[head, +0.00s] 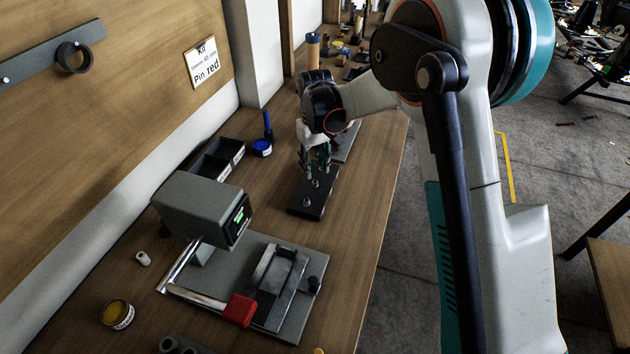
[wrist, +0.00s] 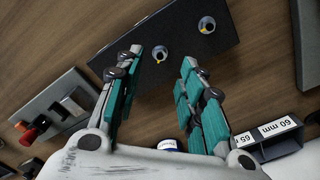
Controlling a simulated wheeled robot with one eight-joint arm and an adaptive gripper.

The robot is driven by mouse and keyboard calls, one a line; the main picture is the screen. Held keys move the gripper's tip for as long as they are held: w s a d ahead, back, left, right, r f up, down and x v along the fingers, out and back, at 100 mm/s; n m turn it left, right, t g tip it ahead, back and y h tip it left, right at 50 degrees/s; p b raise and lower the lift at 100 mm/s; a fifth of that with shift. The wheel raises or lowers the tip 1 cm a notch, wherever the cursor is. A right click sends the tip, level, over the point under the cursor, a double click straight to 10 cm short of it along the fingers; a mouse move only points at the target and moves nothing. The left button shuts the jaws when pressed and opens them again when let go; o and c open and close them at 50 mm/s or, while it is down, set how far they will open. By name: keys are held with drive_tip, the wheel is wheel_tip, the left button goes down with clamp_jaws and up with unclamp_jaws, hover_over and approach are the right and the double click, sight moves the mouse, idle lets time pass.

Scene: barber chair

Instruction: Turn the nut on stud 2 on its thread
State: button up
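A dark block (head: 314,200) lies on the bench, and two metal studs with nuts show on it. In the wrist view the block (wrist: 135,65) fills the top, with one nutted stud (wrist: 160,53) in line with the gap between my fingertips and another nutted stud (wrist: 206,24) up and right. Each has a small yellow mark. No stud number is readable. My gripper (head: 316,164) is over the far part of the block. In the wrist view its teal fingers (wrist: 160,60) are apart with nothing held. I cannot tell whether the tips reach down beside the nut.
A grey press-like device (head: 200,208) with a red-ended lever (head: 239,310) stands in front. A labelled black bin (head: 222,158) and a blue jar (head: 262,148) stand left of the block. A grey plate (wrist: 65,105) with fittings is beyond. Bare bench lies to the right.

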sight(315, 182)
drive_tip(key=shift+f+b, duration=0.7)
drive_tip(key=shift+f, duration=2.1)
drive_tip(key=shift+c, duration=0.2)
clamp_jaws()
